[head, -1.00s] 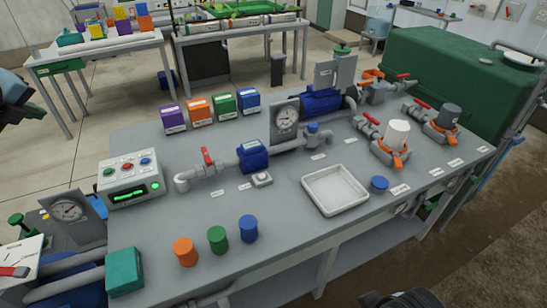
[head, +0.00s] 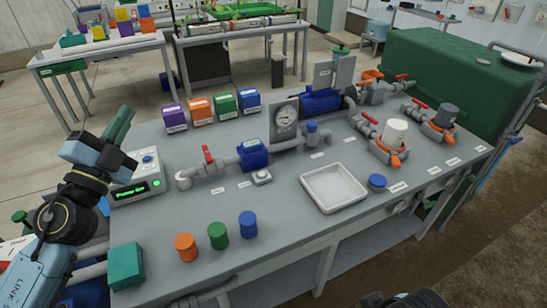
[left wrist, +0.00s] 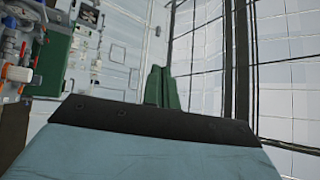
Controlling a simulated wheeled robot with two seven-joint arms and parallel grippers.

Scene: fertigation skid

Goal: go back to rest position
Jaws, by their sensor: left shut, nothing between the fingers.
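My left arm reaches in from the left in the head view, over the left end of the grey bench (head: 290,215). My left gripper (head: 119,124), with dark green fingers, points up and away, in front of part of the control box (head: 138,181). Its fingers are together and hold nothing. In the left wrist view the shut fingers (left wrist: 163,88) stand upright and empty against the building's wall and window panes. My right gripper does not show; only a dark rounded part is at the bottom edge of the head view.
Orange (head: 187,247), green (head: 218,236) and blue (head: 248,225) cylinders stand near the bench front, beside a teal block (head: 126,266). A white tray (head: 334,188) lies to the right. Pipes with red-handled valves and a gauge (head: 285,118) run behind.

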